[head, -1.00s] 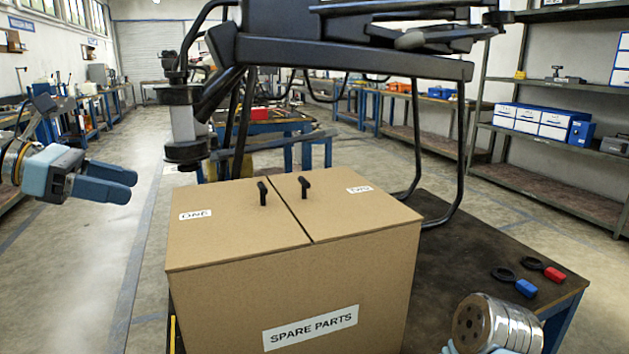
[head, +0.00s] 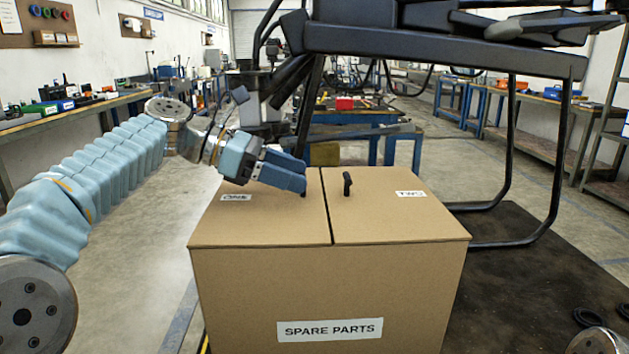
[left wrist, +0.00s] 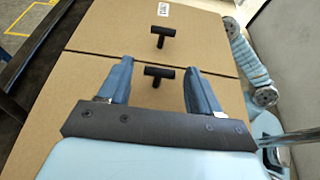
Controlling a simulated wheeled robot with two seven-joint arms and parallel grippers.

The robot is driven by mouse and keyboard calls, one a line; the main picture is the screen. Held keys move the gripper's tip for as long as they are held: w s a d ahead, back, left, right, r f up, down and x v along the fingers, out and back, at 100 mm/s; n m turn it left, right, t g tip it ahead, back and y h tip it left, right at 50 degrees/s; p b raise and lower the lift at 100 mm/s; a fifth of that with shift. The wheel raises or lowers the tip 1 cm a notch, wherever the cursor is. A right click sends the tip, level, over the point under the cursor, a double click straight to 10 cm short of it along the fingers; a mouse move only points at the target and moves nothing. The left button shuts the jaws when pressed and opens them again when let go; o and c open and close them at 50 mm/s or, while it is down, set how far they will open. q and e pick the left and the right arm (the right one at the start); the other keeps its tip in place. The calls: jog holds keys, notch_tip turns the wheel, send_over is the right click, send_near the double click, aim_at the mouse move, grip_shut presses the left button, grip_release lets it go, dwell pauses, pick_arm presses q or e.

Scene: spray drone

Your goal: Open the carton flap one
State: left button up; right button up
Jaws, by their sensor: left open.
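The cardboard carton (head: 330,285) is marked SPARE PARTS and has two closed top flaps. Flap one (head: 270,225) is on the left, with its label partly shaded. Flap two (head: 400,222) is on the right and bears a black T-shaped handle (head: 347,184). My left gripper (head: 303,180) is over flap one and mostly hides that flap's handle in the head view. In the left wrist view, the black handle of flap one (left wrist: 158,73) shows between the two open fingers, with a gap on each side. My right gripper is out of view.
A black drone frame (head: 440,50) stands behind and above the carton, its leg (head: 545,190) coming down on the dark table (head: 520,285) to the right. Black rings (head: 588,317) lie at the table's right side. Open floor is left of the carton.

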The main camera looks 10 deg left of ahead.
aim_at(313, 196)
pick_arm(q)
jog(key=shift+x, duration=2.15)
grip_shut()
